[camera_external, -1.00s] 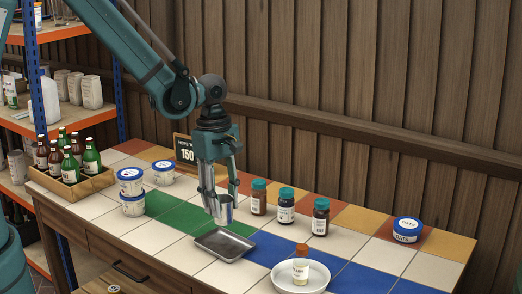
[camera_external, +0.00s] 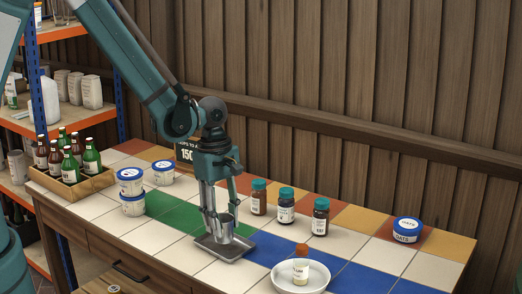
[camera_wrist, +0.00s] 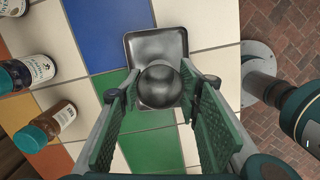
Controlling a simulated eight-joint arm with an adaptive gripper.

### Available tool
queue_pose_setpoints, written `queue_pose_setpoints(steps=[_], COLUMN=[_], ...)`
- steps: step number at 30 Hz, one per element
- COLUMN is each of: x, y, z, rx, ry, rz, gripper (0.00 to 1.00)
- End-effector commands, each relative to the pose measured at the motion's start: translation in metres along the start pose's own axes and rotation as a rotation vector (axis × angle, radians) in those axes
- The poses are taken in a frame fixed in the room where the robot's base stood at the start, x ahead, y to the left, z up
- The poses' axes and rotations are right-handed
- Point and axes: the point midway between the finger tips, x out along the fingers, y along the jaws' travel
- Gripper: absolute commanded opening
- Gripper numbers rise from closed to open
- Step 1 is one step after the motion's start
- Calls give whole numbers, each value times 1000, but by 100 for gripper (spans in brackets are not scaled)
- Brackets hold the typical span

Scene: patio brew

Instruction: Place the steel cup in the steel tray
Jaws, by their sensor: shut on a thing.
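The steel cup (camera_external: 224,226) is between the fingers of my gripper (camera_external: 217,218), which is shut on it. In the external view the cup is upright, at or just above the steel tray (camera_external: 236,250); I cannot tell if its base touches. In the wrist view the cup (camera_wrist: 159,82) shows as a round dark shape over the tray (camera_wrist: 134,48), between the green finger pads of my gripper (camera_wrist: 160,92). The cup and fingers hide part of the tray.
A white bowl (camera_external: 316,284) holding a small labelled bottle (camera_external: 300,270) stands right of the tray. Several teal-capped jars (camera_external: 286,207) stand behind. White tubs (camera_external: 131,180) and a wooden crate of bottles (camera_external: 88,184) are at the left. Tiles around the tray are clear.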

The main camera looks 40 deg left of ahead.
Motion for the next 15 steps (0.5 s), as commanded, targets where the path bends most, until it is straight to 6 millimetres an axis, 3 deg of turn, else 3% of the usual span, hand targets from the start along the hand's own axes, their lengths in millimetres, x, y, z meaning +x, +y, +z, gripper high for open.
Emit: queue_pose_setpoints(steps=[6,15], x=[19,20], y=[0,0], z=[-2,-2], rx=[0,0], ry=[0,0], rz=[0,0], gripper=[22,22])
